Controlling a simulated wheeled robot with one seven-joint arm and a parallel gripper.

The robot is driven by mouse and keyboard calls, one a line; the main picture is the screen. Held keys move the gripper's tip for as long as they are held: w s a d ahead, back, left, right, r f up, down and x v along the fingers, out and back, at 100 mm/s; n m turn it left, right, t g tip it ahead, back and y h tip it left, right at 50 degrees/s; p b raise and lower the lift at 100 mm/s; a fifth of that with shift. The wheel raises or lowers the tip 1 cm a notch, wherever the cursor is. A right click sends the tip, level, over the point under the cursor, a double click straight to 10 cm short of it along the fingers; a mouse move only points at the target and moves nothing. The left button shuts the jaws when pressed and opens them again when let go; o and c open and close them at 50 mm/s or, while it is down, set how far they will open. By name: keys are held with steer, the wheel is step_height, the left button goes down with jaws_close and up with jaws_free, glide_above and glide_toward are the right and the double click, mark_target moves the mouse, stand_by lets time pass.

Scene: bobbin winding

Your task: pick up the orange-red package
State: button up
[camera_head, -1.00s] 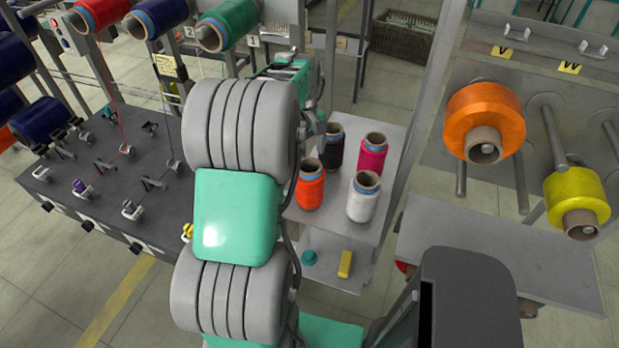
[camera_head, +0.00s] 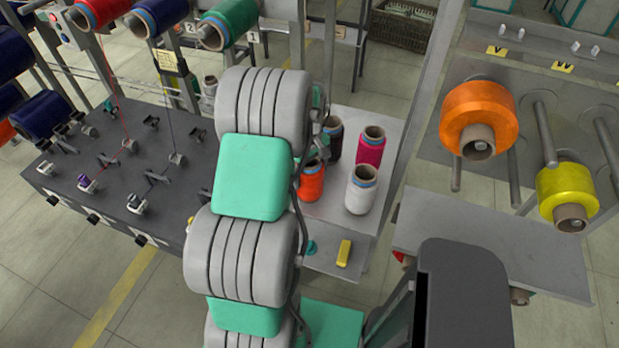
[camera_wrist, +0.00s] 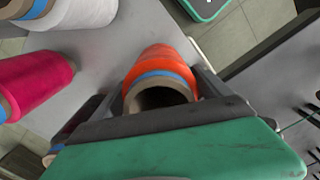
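The orange-red package (camera_head: 311,183) stands upright on a grey shelf (camera_head: 332,212), partly hidden behind my arm in the head view. In the wrist view the orange-red package (camera_wrist: 160,62) has a blue band and a hollow core facing the camera. My gripper (camera_wrist: 155,85) is over it, with one finger on either side. The fingers are open, with a gap visible at the left finger; contact at the right finger is unclear. In the head view my arm hides most of my gripper.
Close by on the shelf stand a magenta package (camera_head: 371,147), a white package (camera_head: 361,190) and a dark package (camera_head: 334,139). A yellow block (camera_head: 344,253) lies lower down. A larger orange package (camera_head: 480,110) and a yellow package (camera_head: 566,190) hang on pegs at right.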

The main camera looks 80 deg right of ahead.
steer(key=c, duration=1.3)
steer(key=shift+r, duration=0.15)
steer(key=shift+d+r, duration=0.1)
steer(key=shift+r, duration=0.15)
step_height(320, 180, up, 2)
steer(key=shift+r+b, duration=0.25)
steer(key=shift+b, duration=0.2)
steer(key=w+a+r, duration=0.1)
steer(key=r, duration=0.1)
steer(key=w+a+r+b, duration=0.1)
steer(key=a+r, duration=0.1)
steer(key=shift+w, duration=0.1)
steer(key=w+a+r+b, duration=0.1)
steer(key=w+a+r, duration=0.1)
steer(key=a, duration=0.1)
steer(key=w+a+r+b, duration=0.1)
steer(key=a+r, duration=0.1)
steer(key=a, duration=0.1)
steer(key=w+a+r+b, duration=0.1)
steer(key=w+a, duration=0.1)
steer(key=shift+w+a+r, duration=0.3)
steer(key=shift+a+r, duration=0.1)
